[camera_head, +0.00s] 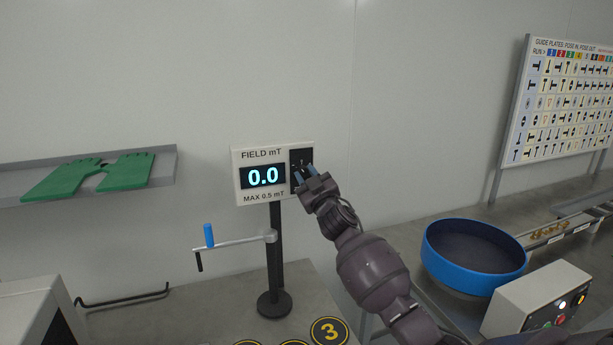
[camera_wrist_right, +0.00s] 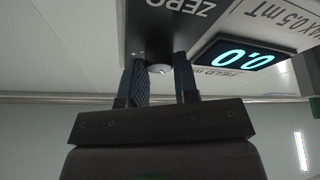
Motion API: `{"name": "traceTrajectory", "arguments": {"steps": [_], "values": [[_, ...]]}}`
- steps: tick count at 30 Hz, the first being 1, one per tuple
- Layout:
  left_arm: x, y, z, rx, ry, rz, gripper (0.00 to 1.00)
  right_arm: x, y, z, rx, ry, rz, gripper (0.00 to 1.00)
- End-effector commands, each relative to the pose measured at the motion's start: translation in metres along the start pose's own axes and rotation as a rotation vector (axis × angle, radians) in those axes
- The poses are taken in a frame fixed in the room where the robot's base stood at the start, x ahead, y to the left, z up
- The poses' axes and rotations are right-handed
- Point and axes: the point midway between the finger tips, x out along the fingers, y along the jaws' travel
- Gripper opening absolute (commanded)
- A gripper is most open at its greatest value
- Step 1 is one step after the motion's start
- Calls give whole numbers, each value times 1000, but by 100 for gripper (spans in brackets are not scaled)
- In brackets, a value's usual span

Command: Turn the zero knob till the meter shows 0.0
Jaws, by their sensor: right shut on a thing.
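The field meter (camera_head: 263,198) is a white box on a black post, and its blue display (camera_head: 263,176) reads 0.0. The display also reads 0.0, upside down, in the right wrist view (camera_wrist_right: 243,57). The zero knob (camera_wrist_right: 159,69) sits on the dark panel marked ZERO (camera_wrist_right: 180,20) at the meter's right side. My right gripper (camera_head: 305,171) is at that panel, and its two fingers are shut on the knob in the right wrist view (camera_wrist_right: 160,85). The fingers hide most of the knob in the head view. My left gripper is not in view.
A crank arm with a blue handle (camera_head: 208,235) sticks out left from the post. A blue bowl (camera_head: 472,285) and a control box (camera_head: 535,299) with lit buttons stand at the right. Green gloves (camera_head: 90,176) lie on a wall shelf at the left.

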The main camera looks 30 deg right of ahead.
Motion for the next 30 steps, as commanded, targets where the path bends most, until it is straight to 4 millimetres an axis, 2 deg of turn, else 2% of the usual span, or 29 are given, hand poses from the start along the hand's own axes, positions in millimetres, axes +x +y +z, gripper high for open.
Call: {"name": "traceTrajectory", "arguments": {"steps": [6, 7, 11, 22, 26, 30], "values": [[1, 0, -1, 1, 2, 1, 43, 0, 1, 0, 0, 0, 2, 5], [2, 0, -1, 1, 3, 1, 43, 0, 1, 0, 0, 0, 2, 33], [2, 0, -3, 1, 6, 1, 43, 0, 1, 0, 1, 0, 2, 53], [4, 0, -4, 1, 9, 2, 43, -4, 0, 0, 1, 0, 1, 53], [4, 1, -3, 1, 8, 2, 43, -19, 0, 1, 2, 0, 0, 53], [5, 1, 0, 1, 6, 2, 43, -43, 0, 2, 2, -1, 0, 53]]}}
